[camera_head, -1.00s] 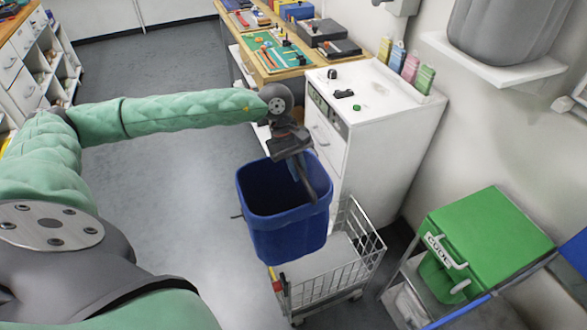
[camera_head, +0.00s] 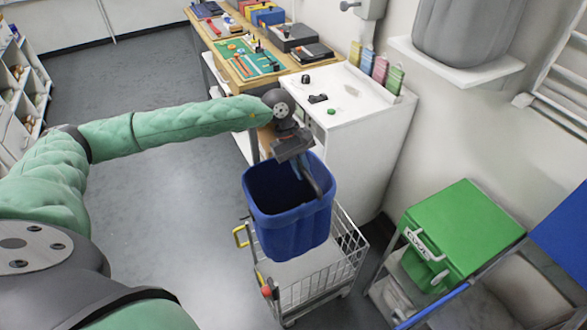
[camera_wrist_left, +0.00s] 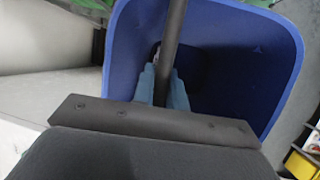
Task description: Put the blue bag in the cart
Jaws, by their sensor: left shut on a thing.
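The blue bag (camera_head: 288,232) looks like an open-topped, stiff-sided blue container. It hangs roughly upright from my left gripper (camera_head: 302,168), which is shut on its dark handle bar. The wrist view shows the left fingers (camera_wrist_left: 164,88) closed around that bar, with the blue wall (camera_wrist_left: 268,50) around it. The cart (camera_head: 340,270) is a wire-sided trolley with a pale floor and a yellow handle at its left. The bag is above the cart and hides much of its back and left. I cannot tell how high it is over the floor. My right gripper is not in view.
A white cabinet (camera_head: 350,130) stands close behind the bag and cart. A green box (camera_head: 460,235) on a grey trolley is to the right. A workbench (camera_head: 250,75) with tools is further back. The grey floor (camera_head: 165,220) at the left is clear.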

